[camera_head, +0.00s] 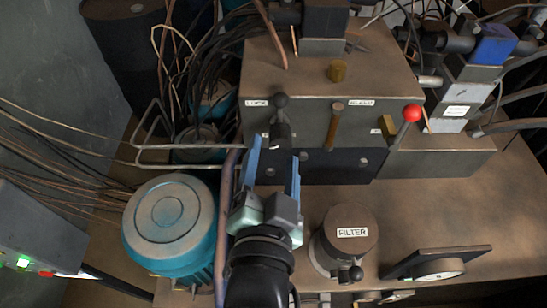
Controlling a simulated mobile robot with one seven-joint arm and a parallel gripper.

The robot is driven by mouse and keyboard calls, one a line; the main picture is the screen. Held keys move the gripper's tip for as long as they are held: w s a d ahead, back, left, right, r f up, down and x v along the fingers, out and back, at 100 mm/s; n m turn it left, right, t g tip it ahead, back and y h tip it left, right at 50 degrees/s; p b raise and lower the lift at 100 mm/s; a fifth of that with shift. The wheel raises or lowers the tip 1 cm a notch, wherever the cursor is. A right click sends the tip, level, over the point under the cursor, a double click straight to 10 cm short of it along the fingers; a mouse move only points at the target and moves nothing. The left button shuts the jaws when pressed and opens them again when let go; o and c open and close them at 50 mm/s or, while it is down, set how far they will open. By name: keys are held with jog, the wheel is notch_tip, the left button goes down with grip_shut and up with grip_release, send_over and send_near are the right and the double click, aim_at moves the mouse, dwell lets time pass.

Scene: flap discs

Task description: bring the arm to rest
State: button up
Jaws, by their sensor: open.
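My gripper (273,152) is in the middle of the head view, its two blue fingers pointing away from me toward a grey machine block (318,82). The fingers are apart, and I see nothing held between them. A dark lever with a round black knob (281,100), beside the LOCK label (257,103), lies just beyond the fingertips in the picture. I cannot tell whether the fingers touch it. My wrist hides part of the surface below.
A blue-sided round motor (168,222) stands left of my gripper, with bent pipes (180,147) above it. The FILTER canister (347,240) stands close on the right. A red-knobbed lever (412,113) and a dial gauge (438,268) are farther right. Cables crowd the left and top.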

dwell(0.4)
notch_tip(320, 180, up, 39)
jog(key=s+n+t+y, duration=0.1)
jog(key=s+n+t, duration=0.1)
jog(key=n+t, duration=0.6)
jog(key=t, duration=0.3)
jog(key=shift+a+r, duration=0.1)
